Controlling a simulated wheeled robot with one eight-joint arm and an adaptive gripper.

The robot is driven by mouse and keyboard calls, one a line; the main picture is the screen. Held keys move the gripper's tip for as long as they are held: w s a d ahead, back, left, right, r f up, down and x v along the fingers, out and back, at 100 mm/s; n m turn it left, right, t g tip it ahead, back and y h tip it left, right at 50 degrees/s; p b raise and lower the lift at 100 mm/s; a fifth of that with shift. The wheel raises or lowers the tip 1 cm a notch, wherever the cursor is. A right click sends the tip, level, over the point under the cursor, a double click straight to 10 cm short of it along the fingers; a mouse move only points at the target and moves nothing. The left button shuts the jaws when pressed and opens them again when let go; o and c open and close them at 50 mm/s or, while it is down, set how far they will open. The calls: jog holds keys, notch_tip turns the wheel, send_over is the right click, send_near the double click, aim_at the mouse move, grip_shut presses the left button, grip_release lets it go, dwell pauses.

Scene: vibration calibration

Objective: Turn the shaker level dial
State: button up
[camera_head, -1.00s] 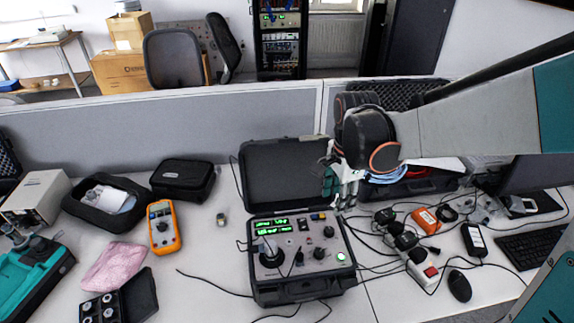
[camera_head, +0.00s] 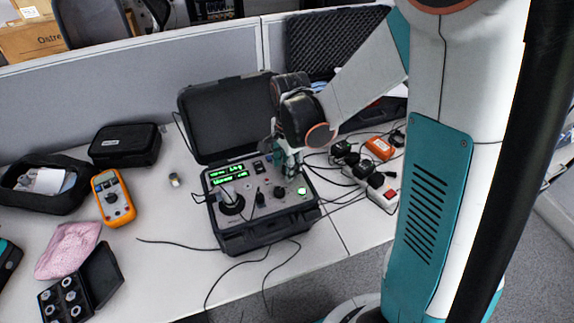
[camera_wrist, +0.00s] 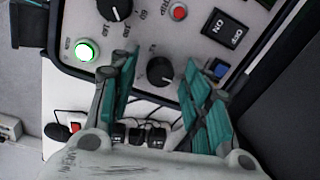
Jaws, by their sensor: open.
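The calibration unit (camera_head: 252,225) is a black case with an open lid and a grey panel, with green displays, knobs and a lit green button (camera_head: 302,191). In the wrist view a small black dial (camera_wrist: 160,70) with a white pointer lies between my gripper's (camera_wrist: 160,78) two teal-padded fingers. They are spread on either side of it, apart from it as seen. A larger black knob (camera_wrist: 115,9) is at the top. I cannot read which one is the shaker level dial. In the head view my gripper (camera_head: 289,168) is over the panel's back right part.
The open lid (camera_head: 228,118) stands up behind the panel. A power switch (camera_wrist: 225,29) and a red button (camera_wrist: 178,12) are near the dial. A power strip (camera_head: 375,187) and cables lie to the right. An orange multimeter (camera_head: 113,198) is at the left.

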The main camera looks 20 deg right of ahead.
grip_shut()
